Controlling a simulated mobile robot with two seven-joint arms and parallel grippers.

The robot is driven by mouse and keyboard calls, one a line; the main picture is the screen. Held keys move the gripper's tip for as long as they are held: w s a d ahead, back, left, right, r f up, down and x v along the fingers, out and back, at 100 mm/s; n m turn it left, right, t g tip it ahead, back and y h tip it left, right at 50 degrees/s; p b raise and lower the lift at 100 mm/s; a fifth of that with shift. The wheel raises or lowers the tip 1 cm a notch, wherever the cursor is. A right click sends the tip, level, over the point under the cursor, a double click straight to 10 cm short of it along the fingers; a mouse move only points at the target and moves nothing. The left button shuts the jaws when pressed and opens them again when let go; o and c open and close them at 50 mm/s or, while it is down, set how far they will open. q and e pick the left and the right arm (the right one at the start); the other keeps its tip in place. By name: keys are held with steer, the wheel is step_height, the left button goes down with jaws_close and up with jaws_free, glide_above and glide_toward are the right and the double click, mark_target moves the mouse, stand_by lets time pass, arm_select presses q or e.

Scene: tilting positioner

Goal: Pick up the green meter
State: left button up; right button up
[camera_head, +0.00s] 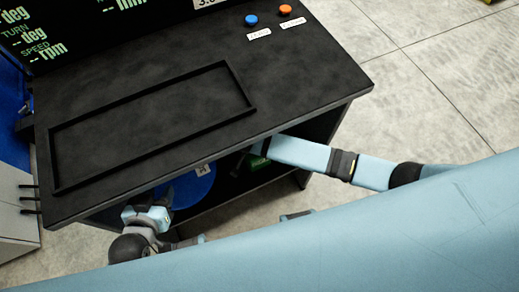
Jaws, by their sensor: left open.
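A small green object (259,162), probably the green meter, shows under the desk top, on the dark shelf. Its upper part is hidden by the desk edge and an arm. My left gripper (163,201) is at the desk's lower front edge, left of the green object and well apart from it. It is open and looks empty. My right arm reaches in from the right to the shelf opening, its end beside the green object. The jaws at that end are too dark and covered to make out, so I cannot tell whether they touch it.
A blue round thing (194,188) with a label marked A is on the shelf, between my left gripper and the green object. The black desk top (300,85) overhangs the shelf. It has a raised empty frame, a blue button (251,20) and an orange button (285,10).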

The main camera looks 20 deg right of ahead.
steer(key=shift+f, duration=0.2)
steer(key=shift+r, duration=0.1)
steer(key=shift+c, duration=0.9)
jaws_close()
steer(key=shift+r, duration=0.1)
